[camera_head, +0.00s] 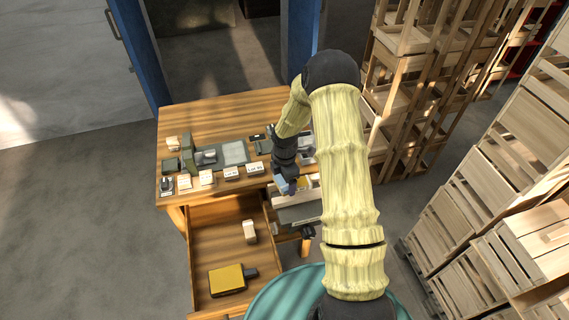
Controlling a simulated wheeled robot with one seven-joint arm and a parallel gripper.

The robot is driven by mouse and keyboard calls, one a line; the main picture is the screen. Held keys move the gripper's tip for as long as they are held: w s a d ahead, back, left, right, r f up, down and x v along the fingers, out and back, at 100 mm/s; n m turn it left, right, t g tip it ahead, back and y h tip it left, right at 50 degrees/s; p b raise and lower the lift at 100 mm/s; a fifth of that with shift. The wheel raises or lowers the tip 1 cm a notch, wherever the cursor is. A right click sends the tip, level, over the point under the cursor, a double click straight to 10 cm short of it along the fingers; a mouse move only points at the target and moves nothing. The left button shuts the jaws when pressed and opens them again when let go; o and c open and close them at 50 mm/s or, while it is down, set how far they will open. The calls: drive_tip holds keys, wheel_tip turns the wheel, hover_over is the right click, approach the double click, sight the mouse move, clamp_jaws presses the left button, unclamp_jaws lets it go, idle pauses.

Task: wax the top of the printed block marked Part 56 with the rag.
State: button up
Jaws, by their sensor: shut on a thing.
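My gripper (287,187) points down at the table's front edge, by a pale wooden-sided tray (292,198). It is shut on a small blue-grey thing that looks like the rag, mostly hidden by the fingers. Several pale printed blocks stand along the front of the table, left of my gripper: one at the left (184,181), one beside it (206,177), and others further right (231,173) and (255,169). Their print is too small to read, so I cannot tell which is Part 56. My gripper is apart from these blocks.
The wooden table (205,115) has a grey-green vise-like tool (189,155) and a grey mat (235,153). Its open drawer (215,235) holds a yellow-topped box (227,279) and a white block (249,231). Wooden crates (470,240) are stacked on the right.

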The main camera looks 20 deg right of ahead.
wheel_tip(320, 180, up, 4)
drive_tip(key=shift+d+f+p, duration=0.1)
drive_tip(key=shift+d+p, duration=0.05)
drive_tip(key=shift+p, duration=0.75)
drive_tip(key=shift+r+p, duration=1.45)
drive_tip(key=shift+r, duration=0.4)
